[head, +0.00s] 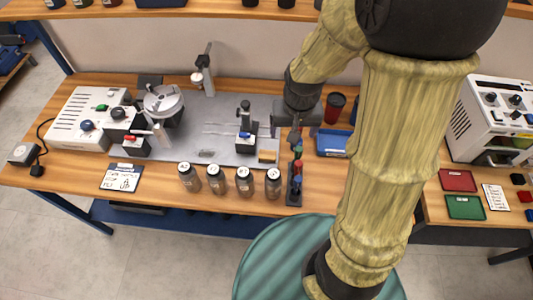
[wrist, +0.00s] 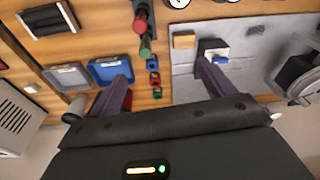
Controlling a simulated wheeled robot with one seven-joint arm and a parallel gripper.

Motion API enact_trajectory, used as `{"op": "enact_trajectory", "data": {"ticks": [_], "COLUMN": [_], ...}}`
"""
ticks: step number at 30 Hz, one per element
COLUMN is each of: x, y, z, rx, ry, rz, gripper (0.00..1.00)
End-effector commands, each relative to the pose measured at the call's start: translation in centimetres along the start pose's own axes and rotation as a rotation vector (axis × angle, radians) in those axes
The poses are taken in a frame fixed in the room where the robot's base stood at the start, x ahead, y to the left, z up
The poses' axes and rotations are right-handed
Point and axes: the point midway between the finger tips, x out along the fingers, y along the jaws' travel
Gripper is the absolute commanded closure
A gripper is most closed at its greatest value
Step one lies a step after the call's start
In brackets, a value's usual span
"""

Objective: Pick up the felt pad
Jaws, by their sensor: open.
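No piece is plainly marked as the felt pad. A small tan block (head: 267,156) lies on the front edge of the grey plate, and I cannot tell whether it is felt. The tan block also shows in the wrist view (wrist: 184,41), beyond the fingertips. My gripper (head: 296,132) hangs above the bench, right of the grey plate and behind the tan block in the head view. In the wrist view my gripper (wrist: 160,78) has its two fingers wide apart with nothing held between them.
A dark rack (head: 294,190) with coloured pieces stands right of the tan block. Several jars (head: 244,180) line the front edge. A small device with a blue part (head: 245,128) stands beside the block. A blue tray (head: 332,143) and dark red cup (head: 334,108) lie to the right.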

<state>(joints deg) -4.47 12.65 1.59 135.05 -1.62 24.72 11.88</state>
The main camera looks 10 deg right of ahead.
Motion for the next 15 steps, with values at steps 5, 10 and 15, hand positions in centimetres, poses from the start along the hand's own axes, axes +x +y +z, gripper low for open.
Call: {"op": "enact_trajectory", "data": {"ticks": [5,10,15], "x": [1.9,3.6,4.0], "y": [-3.9,-6.3,-6.8], "z": [-3.6,-4.9,-5.1], "rx": [0.067,0.110,0.117], "ry": [-0.084,-0.125,-0.131], "rz": [0.011,0.024,0.026], "gripper": [0.18,0.18,0.18]}}
